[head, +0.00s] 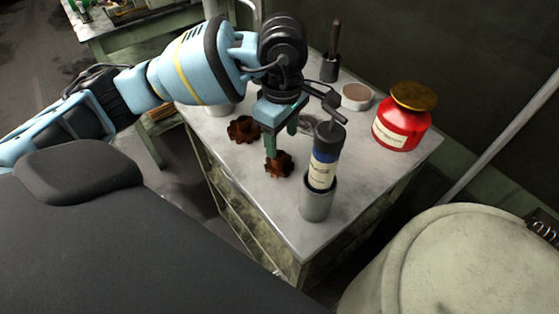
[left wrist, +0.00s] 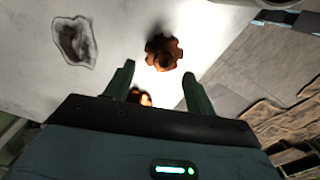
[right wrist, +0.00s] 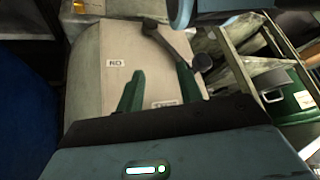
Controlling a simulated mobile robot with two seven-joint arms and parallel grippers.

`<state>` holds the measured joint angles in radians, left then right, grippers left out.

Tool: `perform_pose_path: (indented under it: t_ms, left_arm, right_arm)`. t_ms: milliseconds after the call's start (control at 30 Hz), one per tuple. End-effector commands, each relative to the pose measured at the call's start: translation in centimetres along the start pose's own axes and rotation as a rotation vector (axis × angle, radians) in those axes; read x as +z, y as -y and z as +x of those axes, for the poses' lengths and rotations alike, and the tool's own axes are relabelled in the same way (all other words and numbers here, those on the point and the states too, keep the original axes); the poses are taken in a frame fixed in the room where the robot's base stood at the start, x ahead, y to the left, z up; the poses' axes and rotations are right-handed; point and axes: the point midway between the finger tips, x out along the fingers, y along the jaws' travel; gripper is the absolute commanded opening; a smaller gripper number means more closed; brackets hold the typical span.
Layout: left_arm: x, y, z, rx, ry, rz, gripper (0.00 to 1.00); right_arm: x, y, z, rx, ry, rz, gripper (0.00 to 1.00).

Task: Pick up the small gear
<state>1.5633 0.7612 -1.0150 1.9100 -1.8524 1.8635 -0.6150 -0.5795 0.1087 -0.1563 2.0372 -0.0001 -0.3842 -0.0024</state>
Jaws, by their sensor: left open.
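Two rusty brown gears lie flat on the grey-white table. The nearer one looks like the small gear (head: 279,165); the other gear (head: 242,129) lies farther back to the left and looks larger. My left gripper (head: 281,145) points down above the table near the gears, open, with nothing between its fingers. In the left wrist view one whole gear (left wrist: 163,52) shows beyond the fingertips, and a second gear (left wrist: 146,99) is partly hidden behind the gripper body. My right gripper (right wrist: 160,72) is open and empty, away from the table.
A dark-capped bottle (head: 323,160) stands in a grey metal cup (head: 317,203) close to the left gripper's right. A red jar (head: 402,127), a round tin (head: 356,97) and a dark-handled tool (head: 332,60) stand farther right and back. The table's front is mostly clear. A large pale drum (head: 460,260) stands beside it.

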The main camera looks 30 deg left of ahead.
Motion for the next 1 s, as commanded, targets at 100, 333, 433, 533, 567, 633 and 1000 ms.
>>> perform_pose_path:
  t_ms: [100, 333, 433, 533, 567, 633, 1000]
  left_arm:
    - [-0.1, 0.1, 0.5, -0.001, 0.000, 0.000, 0.55]
    - [-0.3, 0.7, 3.6, -0.001, 0.000, 0.000, 0.55]
    - [-0.3, 0.8, 4.7, -0.002, 0.001, 0.001, 0.55]
    - [-0.3, 0.7, 5.1, 0.001, 0.001, 0.001, 0.55]
    - [-0.3, 0.7, 5.1, 0.001, 0.001, 0.001, 0.55]
    - [-0.3, 0.7, 5.2, 0.002, 0.001, 0.001, 0.55]
    - [-0.3, 0.7, 5.1, 0.001, 0.001, 0.001, 0.23]
  right_arm:
    - [-0.3, 0.0, 0.1, 0.001, -0.006, -0.001, 0.36]
    - [-1.0, -0.1, 0.0, 0.002, -0.018, -0.003, 0.36]
    - [-1.0, -0.1, 0.1, 0.002, -0.018, -0.003, 0.36]
    - [-1.0, -0.1, 0.1, 0.002, -0.018, -0.003, 0.36]
    - [-1.0, -0.1, 0.1, 0.002, -0.018, -0.003, 0.36]
    - [-1.0, -0.1, 0.1, 0.002, -0.018, -0.002, 0.36]
    - [-0.8, -0.1, 0.0, 0.002, -0.014, -0.002, 0.36]
